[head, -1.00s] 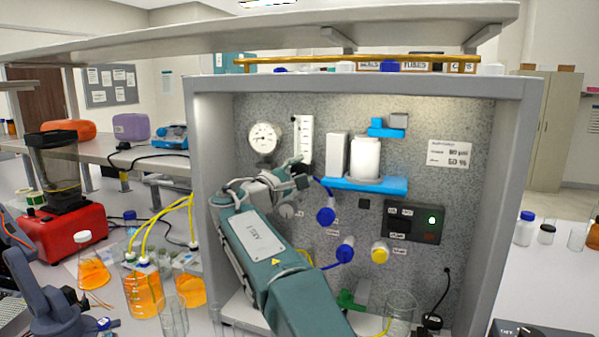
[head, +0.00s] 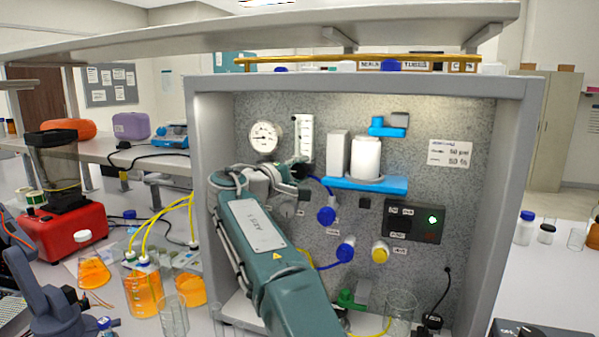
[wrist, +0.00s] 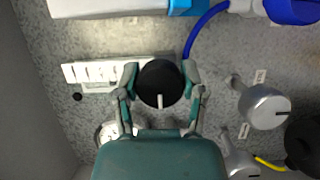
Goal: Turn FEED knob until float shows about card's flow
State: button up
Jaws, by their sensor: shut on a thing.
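My gripper (wrist: 161,84) has its fingers on opposite sides of a round black knob (wrist: 158,92) with a white pointer line, and is shut on it. The knob sits at the end of the white flow meter (wrist: 92,73); no FEED label shows on it. The flow meter stands upright on the panel in the head view (head: 305,130), above my gripper (head: 302,172). The float is too small to make out. The white card (head: 450,153) is on the panel's right; its print is blurred, with a percent figure on its lower line.
A round gauge (head: 265,137) is left of the flow meter. Two silver knobs (wrist: 264,106) (wrist: 240,157) are near my gripper in the wrist view. A blue shelf (head: 366,184) with a white canister, blue tubing and a switch box (head: 412,222) lie to the right.

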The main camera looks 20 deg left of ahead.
jog(key=shift+f, duration=0.35)
jog(key=o, duration=1.2)
jog(key=shift+w, duration=0.1)
jog(key=shift+c, duration=0.2)
jog(key=shift+r, duration=0.1)
jog(key=shift+r, duration=0.1)
jog(key=shift+s+a, duration=0.2)
jog(key=shift+s, duration=0.3)
jog(key=v, duration=1.1)
